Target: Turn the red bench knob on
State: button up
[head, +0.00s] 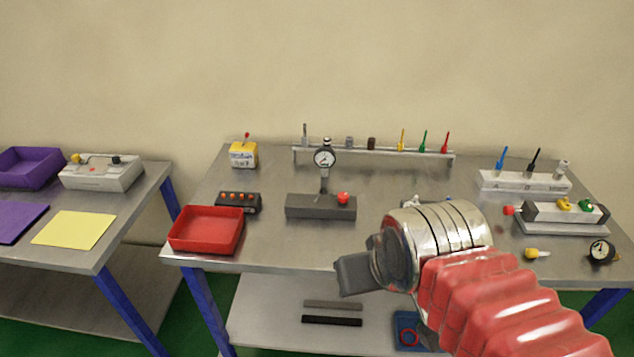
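A red knob (343,198) sits on the right end of a dark grey block (308,207) on the middle bench; a round dial gauge (324,158) rises on a post from this block. Another red knob-like part (508,210) shows at the left end of a grey device (560,213) on the right. My gripper (353,275) is at the bench's front edge, in front of and below the red knob in the picture, apart from it. Its fingers show as one dark block, so its opening is hidden. I see nothing held in it.
A red tray (206,230) and a box with orange buttons (238,203) stand left of the block. A rack (375,151) with coloured tools runs along the back. My arm hides part of the bench's right front. Bare bench top (290,245) lies before the block.

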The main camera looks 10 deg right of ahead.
aim_at(343, 197)
jog(key=u, duration=0.4)
jog(key=i, duration=0.85)
jog(key=u, duration=0.2)
